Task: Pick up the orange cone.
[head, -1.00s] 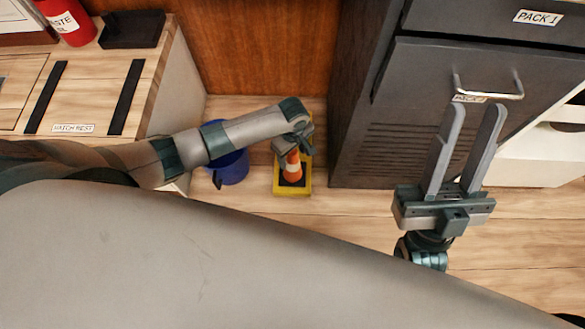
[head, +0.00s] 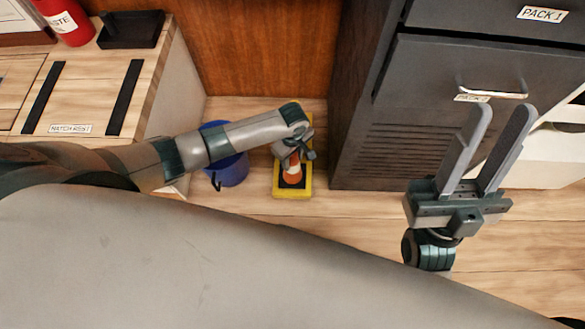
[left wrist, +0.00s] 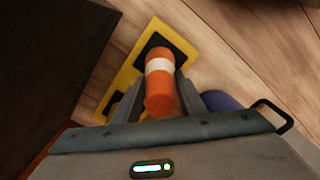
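The orange cone (head: 292,170) with a white band stands on a yellow-edged base with black pads (head: 293,192) on the floor. It also shows in the left wrist view (left wrist: 160,92), its tip towards the camera. My left gripper (head: 295,154) is over the cone from above and partly hides it in the head view. In the left wrist view its fingers are open, one on each side of the cone; I cannot tell whether either touches it. My right gripper (head: 503,112) is open and empty, in front of the dark cabinet on the right.
A blue bucket (head: 230,168) stands just left of the yellow-edged base, partly behind my left arm. The dark cabinet (head: 365,150) stands close on the right, a wooden panel (head: 265,50) behind. A light wooden bench (head: 90,85) is at left. Floor in front is clear.

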